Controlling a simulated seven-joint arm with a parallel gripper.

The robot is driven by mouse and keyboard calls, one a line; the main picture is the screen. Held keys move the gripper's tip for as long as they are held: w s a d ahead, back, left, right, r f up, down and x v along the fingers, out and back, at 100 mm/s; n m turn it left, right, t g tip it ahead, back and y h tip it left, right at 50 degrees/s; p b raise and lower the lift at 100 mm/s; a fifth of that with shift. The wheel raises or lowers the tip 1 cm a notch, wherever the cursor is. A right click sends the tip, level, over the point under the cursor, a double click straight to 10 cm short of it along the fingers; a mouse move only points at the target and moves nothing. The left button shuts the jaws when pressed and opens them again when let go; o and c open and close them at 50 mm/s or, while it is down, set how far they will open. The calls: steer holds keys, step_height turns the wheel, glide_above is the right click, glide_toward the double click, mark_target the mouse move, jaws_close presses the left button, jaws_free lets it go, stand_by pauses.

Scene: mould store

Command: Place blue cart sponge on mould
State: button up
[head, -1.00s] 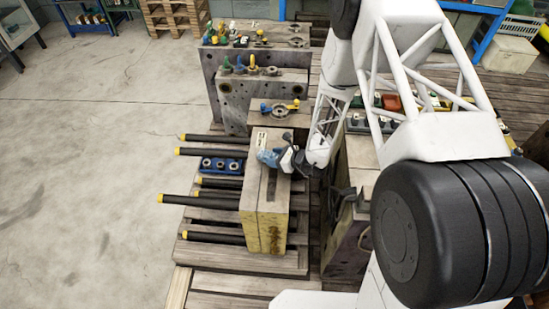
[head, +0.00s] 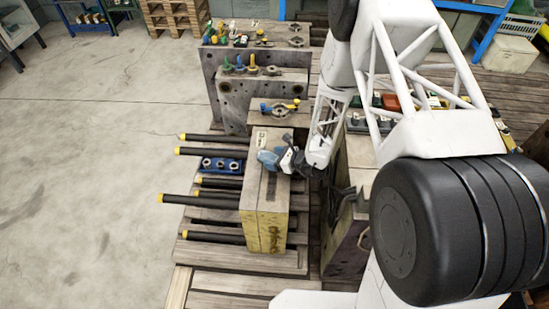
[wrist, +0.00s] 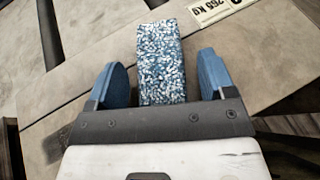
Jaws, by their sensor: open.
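The sponge (wrist: 161,60) is a blue and white speckled block in the wrist view. It lies on the top face of the pale tan mould (wrist: 75,75), between my gripper's two blue fingers. My gripper (wrist: 163,82) is open, with a gap showing on each side of the sponge. In the head view my gripper (head: 271,159) is low over the top of the mould (head: 264,225), near its far end. The sponge cannot be told apart from the blue fingers there.
Black bars with yellow ends (head: 205,202) stick out left of the mould. A blue block with round holes (head: 221,165) sits among them. Upright grey plates (head: 262,88) with small fittings stand behind. Another mould block (head: 346,235) stands close on the right. The floor at left is clear.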

mark_target(272, 157)
steer(key=shift+r, duration=0.1)
steer(key=shift+d+r, duration=0.1)
steer(key=shift+d, duration=0.05)
steer(key=shift+s+d+r, duration=0.2)
steer(key=shift+s+d, duration=0.05)
steer(key=shift+d, duration=0.25)
steer(key=v, duration=0.3)
step_height(272, 157, up, 7)
steer(key=shift+d+r, duration=0.15)
steer(key=shift+d, duration=0.05)
stand_by(0.8)
